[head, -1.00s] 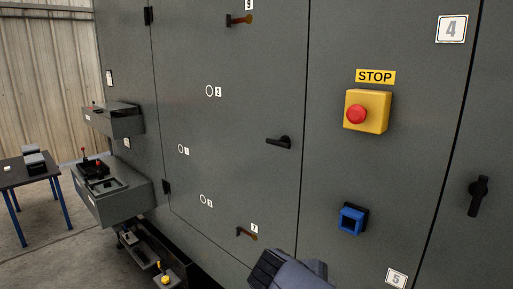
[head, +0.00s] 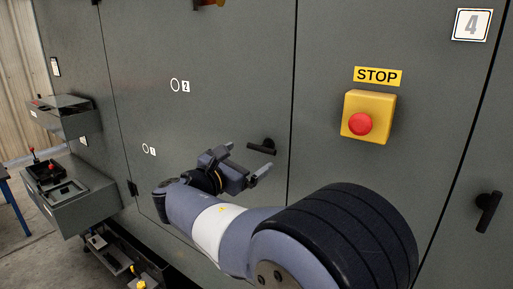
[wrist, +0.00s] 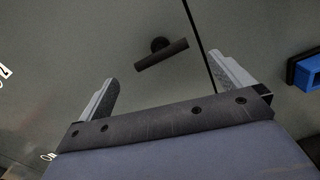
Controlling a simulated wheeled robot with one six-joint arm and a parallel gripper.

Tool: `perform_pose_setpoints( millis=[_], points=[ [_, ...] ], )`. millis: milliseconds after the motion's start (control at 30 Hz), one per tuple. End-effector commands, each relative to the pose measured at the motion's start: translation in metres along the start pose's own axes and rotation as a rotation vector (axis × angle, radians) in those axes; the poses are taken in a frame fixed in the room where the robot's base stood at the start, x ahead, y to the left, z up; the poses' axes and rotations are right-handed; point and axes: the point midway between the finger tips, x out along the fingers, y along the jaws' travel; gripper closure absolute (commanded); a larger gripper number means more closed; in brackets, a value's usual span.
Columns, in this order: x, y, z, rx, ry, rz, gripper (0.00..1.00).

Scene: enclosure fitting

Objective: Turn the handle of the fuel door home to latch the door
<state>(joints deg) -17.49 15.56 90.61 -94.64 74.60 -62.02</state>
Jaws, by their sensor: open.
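A black lever handle (head: 261,149) sits on a large grey door (head: 210,60), near the seam at the door's right edge. Its bar points left from its hub, nearly level in the head view. In the wrist view the handle (wrist: 163,57) is a tilted black bar beyond the fingertips, roughly between them. My gripper (head: 248,157) is open and empty, just in front of and below the handle. In the wrist view both fingers (wrist: 163,67) stand apart, and neither visibly touches the bar. The door looks flush with the panel beside it.
A yellow box with a red stop button (head: 361,123) and a second black handle (head: 488,211) are to the right. A blue square fitting (wrist: 308,72) shows at the wrist view's right edge. Grey control boxes (head: 80,195) jut out at left.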

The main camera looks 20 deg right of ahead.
Motion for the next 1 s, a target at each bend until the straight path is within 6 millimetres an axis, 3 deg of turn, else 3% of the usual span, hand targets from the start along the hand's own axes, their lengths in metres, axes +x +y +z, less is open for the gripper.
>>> perform_pose_setpoints(
  millis=[100,333,733,1000],
  points=[
    [0.023,-0.001,0.002,-0.001,-0.001,-0.004,0.0],
    [0.052,-0.001,0.001,-0.001,0.0,-0.002,0.0],
    [0.058,0.0,0.0,0.001,0.001,0.0,0.01],
    [0.058,-0.001,0.0,0.001,0.001,0.0,0.23]
  ],
)
